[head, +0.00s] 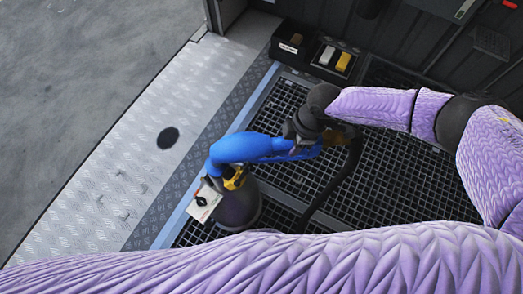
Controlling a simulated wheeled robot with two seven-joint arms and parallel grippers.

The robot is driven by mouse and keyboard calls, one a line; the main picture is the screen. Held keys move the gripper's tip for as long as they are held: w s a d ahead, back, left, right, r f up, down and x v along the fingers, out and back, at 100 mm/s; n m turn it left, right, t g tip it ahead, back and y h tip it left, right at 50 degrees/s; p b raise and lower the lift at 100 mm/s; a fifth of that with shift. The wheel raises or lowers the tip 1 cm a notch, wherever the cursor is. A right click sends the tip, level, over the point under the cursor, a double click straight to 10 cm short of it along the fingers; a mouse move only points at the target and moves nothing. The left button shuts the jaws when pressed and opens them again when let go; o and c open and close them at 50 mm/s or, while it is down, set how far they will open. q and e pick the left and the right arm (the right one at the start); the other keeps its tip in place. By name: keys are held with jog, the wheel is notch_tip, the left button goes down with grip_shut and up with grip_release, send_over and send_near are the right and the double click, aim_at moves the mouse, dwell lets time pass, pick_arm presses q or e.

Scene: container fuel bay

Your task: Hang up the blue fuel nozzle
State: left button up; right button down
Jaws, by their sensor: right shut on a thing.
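The blue fuel nozzle (245,149) shows near the middle of the head view, above the floor grating. My right gripper (300,139) is shut on the nozzle near its right end; the fingers are partly hidden. A black hose (330,188) hangs from that end and runs down over the grating. The nozzle's left end bends down beside a dark rounded object (240,206) and a small white panel with a black knob (204,201); I cannot tell whether they touch. No hanging holder for the nozzle can be made out. My left gripper is not in view.
Black bins (289,46) with white and yellow items stand by the dark wall (440,45) at the top. Dark grating (400,183) covers the floor on the right. A bare metal tread plate (130,150) runs along the left, with grey ground beyond.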

jog(key=p+v, duration=0.2)
jog(key=v, duration=0.1)
jog(key=a+p+v, duration=0.1)
jog(key=p+v, duration=0.1)
jog(key=a+p+v, duration=0.1)
jog(key=p+v, duration=0.1)
jog(key=v, duration=0.1)
jog(key=shift+d+r+p, duration=0.1)
jog(key=shift+r+p, duration=0.2)
jog(key=shift+r, duration=0.3)
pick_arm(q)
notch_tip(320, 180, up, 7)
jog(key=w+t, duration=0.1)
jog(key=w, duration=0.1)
